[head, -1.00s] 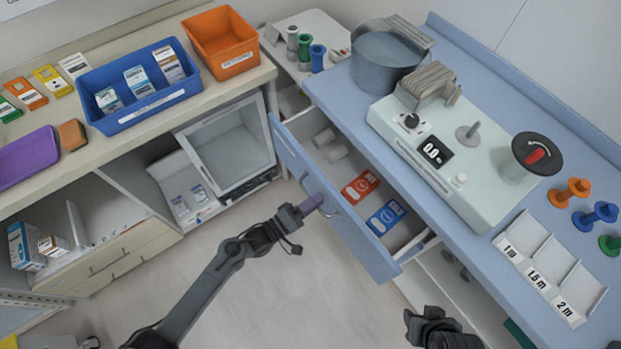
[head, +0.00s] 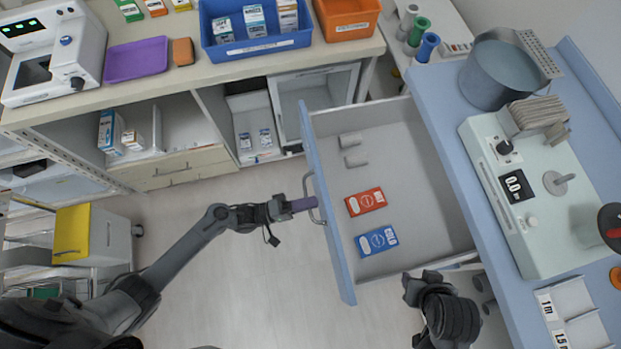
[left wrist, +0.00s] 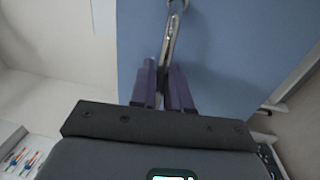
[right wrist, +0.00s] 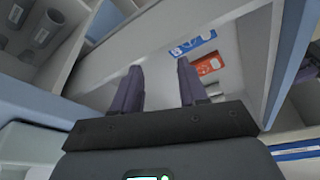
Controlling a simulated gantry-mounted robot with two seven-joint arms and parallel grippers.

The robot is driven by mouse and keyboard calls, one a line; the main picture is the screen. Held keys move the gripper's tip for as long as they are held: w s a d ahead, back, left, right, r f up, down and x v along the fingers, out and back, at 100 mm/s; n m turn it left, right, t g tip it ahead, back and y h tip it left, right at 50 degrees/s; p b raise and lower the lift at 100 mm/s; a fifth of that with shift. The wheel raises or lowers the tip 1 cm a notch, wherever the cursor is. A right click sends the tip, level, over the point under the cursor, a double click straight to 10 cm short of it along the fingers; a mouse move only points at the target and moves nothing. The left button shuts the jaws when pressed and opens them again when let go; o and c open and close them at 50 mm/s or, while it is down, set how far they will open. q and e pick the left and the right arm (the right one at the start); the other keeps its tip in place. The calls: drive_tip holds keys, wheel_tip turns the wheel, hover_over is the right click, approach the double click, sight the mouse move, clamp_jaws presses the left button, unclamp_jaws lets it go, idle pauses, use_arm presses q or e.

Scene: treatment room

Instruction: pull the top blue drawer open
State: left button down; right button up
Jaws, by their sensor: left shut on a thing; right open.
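The top blue drawer (head: 338,232) stands well out from the blue bench, its grey inside showing in the head view. My left gripper (head: 314,203) is shut on this handle; the left wrist view shows the handle (left wrist: 170,45) between the purple fingers. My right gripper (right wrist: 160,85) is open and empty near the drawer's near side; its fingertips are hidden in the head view.
The bench top (head: 440,120) carries a metal pot (head: 492,75) and a pale machine (head: 540,200). A counter at the back left holds a blue bin (head: 255,45), an orange bin (head: 345,20) and a purple tray (head: 136,60). The floor (head: 250,270) left of the drawer is clear.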

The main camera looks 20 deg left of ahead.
use_arm(q)
drive_tip(key=shift+a, duration=0.15)
drive_tip(key=c, duration=1.2)
unclamp_jaws()
drive_tip(key=shift+c, duration=0.2)
drive_tip(key=shift+s+a, duration=0.1)
drive_tip(key=v, duration=1)
drive_tip(key=shift+s+a, duration=0.2)
drive_tip(key=shift+a, duration=0.05)
